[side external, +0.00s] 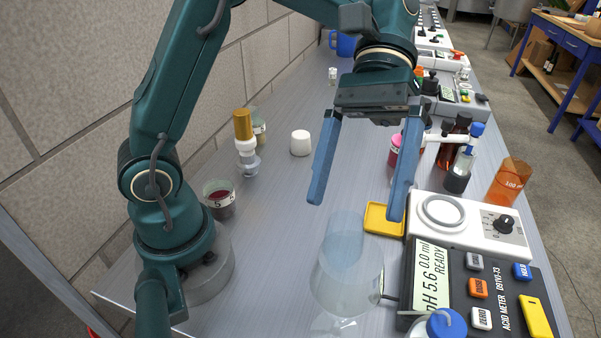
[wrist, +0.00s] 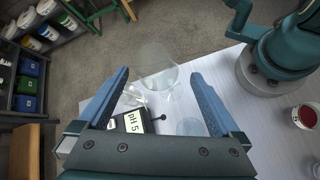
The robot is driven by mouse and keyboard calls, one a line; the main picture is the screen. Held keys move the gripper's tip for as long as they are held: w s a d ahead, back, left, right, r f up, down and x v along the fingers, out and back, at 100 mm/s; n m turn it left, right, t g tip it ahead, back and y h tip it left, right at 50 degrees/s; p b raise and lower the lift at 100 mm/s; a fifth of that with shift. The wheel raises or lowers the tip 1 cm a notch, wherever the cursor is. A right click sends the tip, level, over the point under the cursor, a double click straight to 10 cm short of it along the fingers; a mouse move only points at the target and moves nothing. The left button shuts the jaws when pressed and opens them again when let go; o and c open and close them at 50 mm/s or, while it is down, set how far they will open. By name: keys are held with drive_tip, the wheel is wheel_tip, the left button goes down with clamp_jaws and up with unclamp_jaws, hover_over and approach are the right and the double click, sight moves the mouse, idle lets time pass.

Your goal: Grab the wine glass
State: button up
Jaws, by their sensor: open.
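The clear wine glass (side external: 346,283) stands on the bench at the near front in the side view, its bowl and foot faintly visible. In the wrist view the wine glass (wrist: 157,68) shows at the far end of the gap between the fingers. My gripper (side external: 356,210) is open and empty, fingers pointing down, above and behind the glass in the side view. Both blue fingers also frame the wrist view (wrist: 160,78). A clear bluish cylinder (side external: 345,234) stands close behind the glass; it also shows in the wrist view (wrist: 188,127).
The acid meter (side external: 480,290) and white stirrer plate (side external: 470,228) stand to the right. A blue-capped bottle (side external: 446,324) is at the front. A dark-red beaker (side external: 219,200) is near my base. Bench left of the glass is clear.

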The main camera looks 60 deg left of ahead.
sight(358, 246)
drive_tip(key=f, duration=0.1)
drive_tip(key=w+f+g, duration=0.1)
drive_tip(key=w+f+g+h, duration=0.1)
drive_tip(key=shift+d+f+n, duration=0.3)
drive_tip(key=shift+d+f, duration=0.05)
drive_tip(key=shift+d, duration=0.05)
drive_tip(key=shift+s+f, duration=0.15)
drive_tip(key=shift+f, duration=0.5)
drive_tip(key=shift+x, duration=3.7)
drive_tip(key=shift+r, duration=0.15)
drive_tip(key=c, duration=1.1)
